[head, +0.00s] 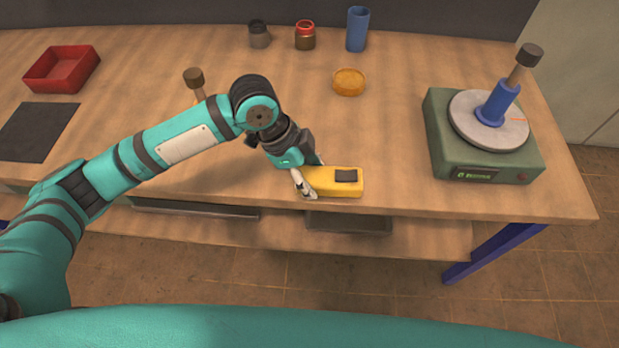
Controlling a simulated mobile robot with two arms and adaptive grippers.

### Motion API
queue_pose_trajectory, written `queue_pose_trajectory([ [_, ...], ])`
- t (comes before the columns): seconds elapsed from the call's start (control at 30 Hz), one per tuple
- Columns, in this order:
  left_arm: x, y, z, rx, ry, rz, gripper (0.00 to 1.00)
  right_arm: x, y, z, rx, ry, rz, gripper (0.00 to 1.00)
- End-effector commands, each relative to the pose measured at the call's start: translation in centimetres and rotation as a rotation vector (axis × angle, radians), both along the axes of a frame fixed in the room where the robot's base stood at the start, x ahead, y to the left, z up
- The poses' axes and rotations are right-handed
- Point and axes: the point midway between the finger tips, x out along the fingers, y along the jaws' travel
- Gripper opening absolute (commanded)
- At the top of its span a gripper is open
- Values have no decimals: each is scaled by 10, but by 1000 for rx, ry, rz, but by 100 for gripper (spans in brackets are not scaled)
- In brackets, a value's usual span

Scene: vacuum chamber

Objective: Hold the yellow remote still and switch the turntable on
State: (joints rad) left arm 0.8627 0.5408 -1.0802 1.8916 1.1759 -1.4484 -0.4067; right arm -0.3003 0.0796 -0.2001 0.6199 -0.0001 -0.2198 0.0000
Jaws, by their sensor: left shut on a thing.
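The yellow remote (323,184) lies on the wooden table near its front edge. A dark button or pad (346,176) shows on its right part. My left gripper (306,181) is at the remote's left end, shut on it, and hides part of that end. The turntable (484,165) is a green box with a round grey plate (463,122) on top, at the right of the table. A blue holder (497,103) stands on the plate with a dark-headed, wooden-handled tool (522,63) in it. My right gripper is out of view.
A red tray (63,70) and a dark mat (39,132) lie at the left. Jars (305,36), (259,34) and a blue cup (357,29) stand at the back. An orange dish (349,82) sits mid-table. Table between remote and turntable is clear.

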Motion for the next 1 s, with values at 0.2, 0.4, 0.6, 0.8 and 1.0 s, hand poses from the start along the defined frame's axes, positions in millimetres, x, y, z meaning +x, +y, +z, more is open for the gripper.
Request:
queue_pose_trajectory([
  [0.2,11,0,-2,-2,-1,0,11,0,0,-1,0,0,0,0],
  [0.4,21,0,-4,-3,-2,1,11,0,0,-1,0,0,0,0],
  [0.6,31,2,-7,-2,-3,1,11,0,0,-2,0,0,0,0],
  [0.8,41,2,-10,-2,-2,1,11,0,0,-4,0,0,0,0],
  [1.0,50,3,-12,-2,-1,-1,11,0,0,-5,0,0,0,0],
])
